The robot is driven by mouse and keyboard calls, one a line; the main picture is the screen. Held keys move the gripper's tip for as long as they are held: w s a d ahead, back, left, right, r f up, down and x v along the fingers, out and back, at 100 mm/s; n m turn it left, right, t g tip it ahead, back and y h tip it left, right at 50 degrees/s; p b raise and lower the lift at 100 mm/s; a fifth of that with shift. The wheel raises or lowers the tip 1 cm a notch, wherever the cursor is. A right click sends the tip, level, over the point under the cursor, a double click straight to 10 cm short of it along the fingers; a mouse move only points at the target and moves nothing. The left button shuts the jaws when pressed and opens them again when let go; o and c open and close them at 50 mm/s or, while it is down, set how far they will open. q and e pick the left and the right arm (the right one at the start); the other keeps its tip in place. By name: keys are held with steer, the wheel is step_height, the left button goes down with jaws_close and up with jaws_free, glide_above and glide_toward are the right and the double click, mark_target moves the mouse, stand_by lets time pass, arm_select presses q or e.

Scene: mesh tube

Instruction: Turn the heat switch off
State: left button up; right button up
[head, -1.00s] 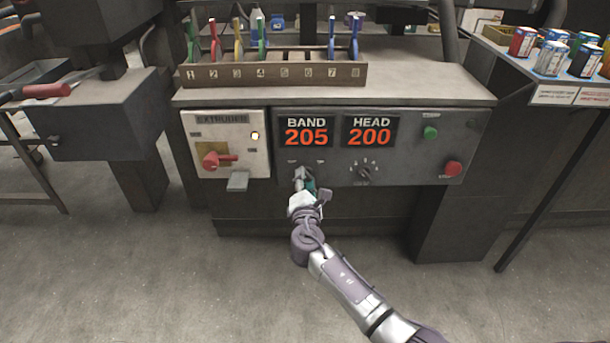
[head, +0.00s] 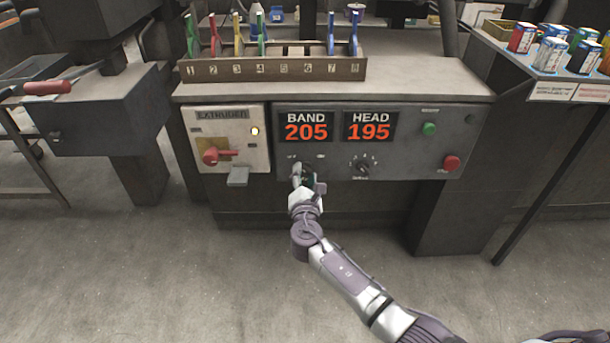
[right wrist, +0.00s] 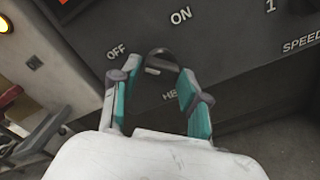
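The heat switch (right wrist: 160,60) is a dark round knob on the grey control panel, with OFF at its upper left and ON at its upper right in the right wrist view. The label below it is partly hidden. My right gripper (right wrist: 161,72) has its teal-padded fingers apart, one on each side of the knob, with small gaps seeming to show. I cannot tell clearly which way the knob points. In the head view my right gripper (head: 305,180) is at the panel under the BAND display and covers most of the switch. My left gripper is not in view.
The speed dial (head: 362,167) sits right of the switch. A green button (head: 429,129) and a red button (head: 451,163) are farther right. The extruder box (head: 230,130) with a red handle is at left. A numbered tool rack (head: 275,68) stands on top. Floor in front is clear.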

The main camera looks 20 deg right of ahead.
steer(key=shift+o, duration=0.7)
steer(key=shift+r, duration=0.1)
steer(key=v, duration=1.2)
